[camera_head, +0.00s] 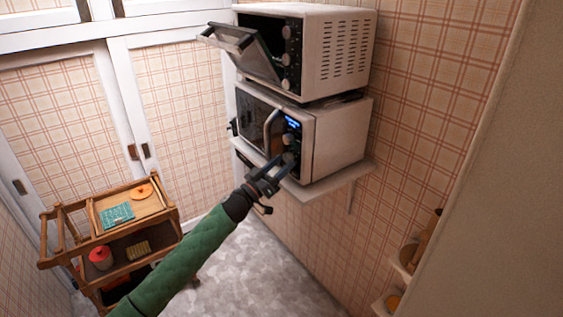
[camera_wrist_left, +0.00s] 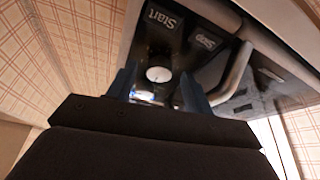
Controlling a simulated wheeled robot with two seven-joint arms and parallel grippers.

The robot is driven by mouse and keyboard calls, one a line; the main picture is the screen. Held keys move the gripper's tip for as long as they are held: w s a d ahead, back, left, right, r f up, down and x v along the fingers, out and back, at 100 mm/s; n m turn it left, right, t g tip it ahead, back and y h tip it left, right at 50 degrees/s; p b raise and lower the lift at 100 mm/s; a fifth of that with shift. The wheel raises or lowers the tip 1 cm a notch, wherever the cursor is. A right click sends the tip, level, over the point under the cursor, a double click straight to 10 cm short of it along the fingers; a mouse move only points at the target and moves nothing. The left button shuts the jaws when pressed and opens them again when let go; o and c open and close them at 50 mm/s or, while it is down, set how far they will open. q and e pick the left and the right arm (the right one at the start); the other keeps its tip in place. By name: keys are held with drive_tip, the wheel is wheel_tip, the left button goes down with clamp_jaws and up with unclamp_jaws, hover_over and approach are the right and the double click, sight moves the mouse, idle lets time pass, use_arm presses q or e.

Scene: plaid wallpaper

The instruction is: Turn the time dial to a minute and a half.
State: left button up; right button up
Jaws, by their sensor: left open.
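The white microwave (camera_head: 338,138) stands on a wall shelf, its door shut behind a curved handle (camera_head: 271,130). Its dark control panel has a lit blue display (camera_head: 292,123) and round dials below it. One round pale-faced dial (camera_wrist_left: 158,74) shows in the left wrist view beside the Start (camera_wrist_left: 163,20) and Stop (camera_wrist_left: 205,42) buttons. My left gripper (camera_head: 271,171) is open at the lower panel; in the wrist view its two fingers stand either side of this dial. I cannot tell whether they touch it. The dial's setting is unreadable. My right gripper is out of view.
A toaster oven (camera_head: 335,50) with its door hanging open sits on top of the microwave. The door handle stands close to the panel. A wooden cart (camera_head: 105,225) is at the lower left. A small wall shelf with jars (camera_head: 410,255) is at the right.

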use_arm(q)
drive_tip(key=shift+w+d, duration=0.15)
drive_tip(key=shift+d, duration=0.05)
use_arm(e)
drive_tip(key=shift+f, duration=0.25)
use_arm(q)
drive_tip(key=shift+c, duration=0.4)
drive_tip(key=c, duration=0.9)
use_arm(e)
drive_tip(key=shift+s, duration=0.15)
use_arm(q)
drive_tip(key=shift+m, duration=0.3)
